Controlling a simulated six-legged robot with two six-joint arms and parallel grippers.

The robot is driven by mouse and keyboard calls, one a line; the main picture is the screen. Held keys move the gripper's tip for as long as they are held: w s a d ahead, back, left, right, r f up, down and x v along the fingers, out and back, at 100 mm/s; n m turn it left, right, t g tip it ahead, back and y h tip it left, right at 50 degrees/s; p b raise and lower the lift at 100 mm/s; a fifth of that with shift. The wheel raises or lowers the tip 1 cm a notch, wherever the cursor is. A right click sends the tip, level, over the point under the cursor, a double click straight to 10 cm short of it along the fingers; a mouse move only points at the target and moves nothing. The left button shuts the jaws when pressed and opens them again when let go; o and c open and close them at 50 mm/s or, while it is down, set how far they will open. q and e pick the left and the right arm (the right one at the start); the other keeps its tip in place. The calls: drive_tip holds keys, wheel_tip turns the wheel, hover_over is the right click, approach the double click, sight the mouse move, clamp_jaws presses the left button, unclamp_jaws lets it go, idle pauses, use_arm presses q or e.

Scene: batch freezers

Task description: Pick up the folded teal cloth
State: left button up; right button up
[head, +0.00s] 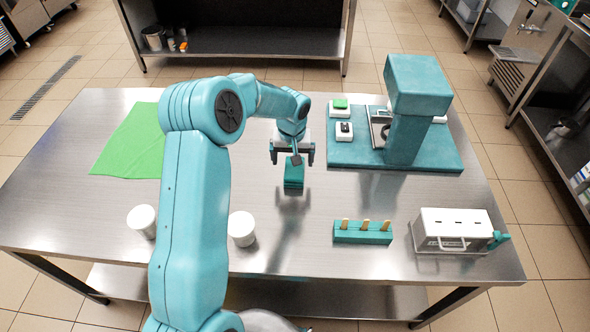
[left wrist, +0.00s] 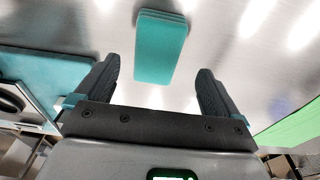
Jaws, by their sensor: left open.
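The folded teal cloth (head: 293,178) lies on the steel table, a small dark-teal stack near the middle. My left gripper (head: 292,157) is just behind and above it in the head view, with its fingers apart and nothing between them. In the left wrist view the cloth (left wrist: 160,47) shows its flat top and layered edge. It lies beyond the tips of the open left gripper (left wrist: 160,85), roughly centred between them and apart from them. My right gripper is in neither view.
A green sheet (head: 128,150) lies at the left. Two white cups (head: 142,221) stand in front. A teal block with wooden sticks (head: 362,233) and a white box (head: 450,231) are front right. A teal machine (head: 415,100) on a teal base stands back right.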

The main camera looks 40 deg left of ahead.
sight(294, 168)
use_arm(q)
drive_tip(key=shift+f, duration=0.3)
drive_tip(key=f, duration=0.2)
drive_tip(key=w+f+p, duration=0.1)
drive_tip(key=f, duration=0.1)
drive_tip(key=shift+a+f, duration=0.15)
drive_tip(key=shift+f, duration=0.25)
drive_tip(key=shift+r, duration=0.1)
drive_tip(key=shift+c, duration=0.4)
drive_tip(key=c, duration=1)
drive_tip(key=shift+o, duration=0.2)
wheel_tip(294, 168, up, 20)
drive_tip(key=b, duration=0.1)
